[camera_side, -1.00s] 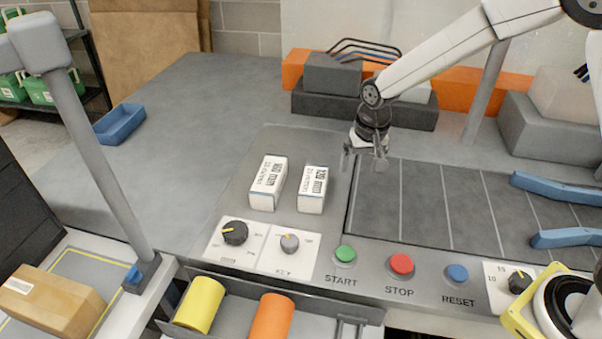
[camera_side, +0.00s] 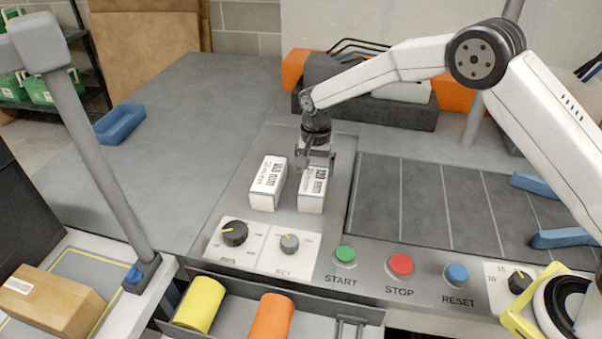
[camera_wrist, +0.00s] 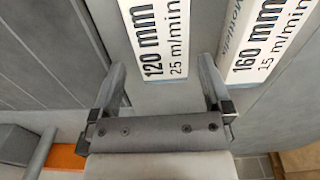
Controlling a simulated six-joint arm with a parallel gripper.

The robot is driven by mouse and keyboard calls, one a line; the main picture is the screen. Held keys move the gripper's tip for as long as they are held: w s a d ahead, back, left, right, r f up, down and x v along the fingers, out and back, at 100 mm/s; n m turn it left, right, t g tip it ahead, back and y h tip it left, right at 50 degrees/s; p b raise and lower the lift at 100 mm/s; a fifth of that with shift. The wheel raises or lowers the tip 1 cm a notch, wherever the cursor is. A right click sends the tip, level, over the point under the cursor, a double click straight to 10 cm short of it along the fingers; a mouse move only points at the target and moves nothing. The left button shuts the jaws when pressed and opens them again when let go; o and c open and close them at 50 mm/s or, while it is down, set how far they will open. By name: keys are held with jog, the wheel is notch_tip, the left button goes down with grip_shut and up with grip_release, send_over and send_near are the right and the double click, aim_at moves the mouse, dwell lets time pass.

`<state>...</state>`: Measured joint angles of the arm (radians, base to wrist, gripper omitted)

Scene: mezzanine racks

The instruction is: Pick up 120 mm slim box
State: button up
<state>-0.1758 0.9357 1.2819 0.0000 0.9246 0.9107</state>
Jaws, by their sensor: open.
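The 120 mm slim box (camera_side: 312,191) is a small white block with black print, standing on the grey panel right of a similar 160 mm box (camera_side: 266,184). My gripper (camera_side: 316,160) is open at the far end of the 120 mm box, close to it, and hides part of its top. In the wrist view the 120 mm box (camera_wrist: 158,40) lies ahead between the two fingers of my gripper (camera_wrist: 163,80). The 160 mm box (camera_wrist: 262,40) is just right of the right finger there. I cannot tell whether a finger touches either box.
Two knobs (camera_side: 235,233) and green, red and blue buttons (camera_side: 401,264) line the panel's front. A dark ribbed area (camera_side: 420,205) with blue guides lies to the right. Grey and orange blocks (camera_side: 405,108) stand behind.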

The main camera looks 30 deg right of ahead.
aim_at(313, 180)
jog(key=shift+f, duration=1.2)
jog(key=shift+f, duration=2.6)
jog(key=shift+a+r, duration=0.1)
jog(key=c, duration=1.2)
jog(key=shift+r, duration=0.1)
